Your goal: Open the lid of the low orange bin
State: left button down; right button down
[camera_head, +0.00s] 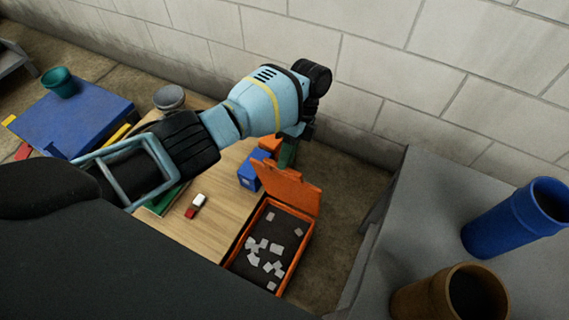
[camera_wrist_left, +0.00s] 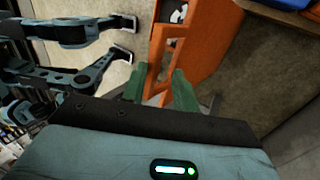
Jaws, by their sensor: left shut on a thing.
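The low orange bin (camera_head: 297,252) sits at the right end of the wooden board in the head view. Its orange lid (camera_head: 288,190) is raised and stands tilted up from the bin's far side, so the inside shows. Several pale flat pieces (camera_head: 264,258) lie on the dark bin floor. My left gripper (camera_head: 288,153) is at the lid's raised edge, its green fingers pointing down. In the left wrist view, the green fingers (camera_wrist_left: 158,88) are shut on an orange part of the lid (camera_wrist_left: 190,45), beside an opening in it.
A blue box (camera_head: 250,172) and an orange block (camera_head: 270,146) stand just behind the bin. A red-and-white item (camera_head: 195,206) lies on the wooden board (camera_head: 220,215). A grey table (camera_head: 420,230) with blue (camera_head: 515,220) and brown (camera_head: 448,296) cylinders stands at right. A block wall is behind.

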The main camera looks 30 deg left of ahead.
pick_arm(q)
notch_tip(320, 180, down, 2)
jog(key=shift+f, duration=0.1)
pick_arm(e)
jog(key=shift+f, duration=0.55)
pick_arm(q)
jog(key=c, duration=1.5)
grip_release()
jog(key=shift+w, duration=0.1)
jog(key=o, duration=0.4)
jog(key=shift+w, duration=0.15)
jog(key=shift+c, duration=0.3)
pick_arm(e)
jog(key=shift+w, duration=0.25)
pick_arm(q)
jog(key=shift+a, duration=0.1)
jog(key=shift+c, duration=0.4)
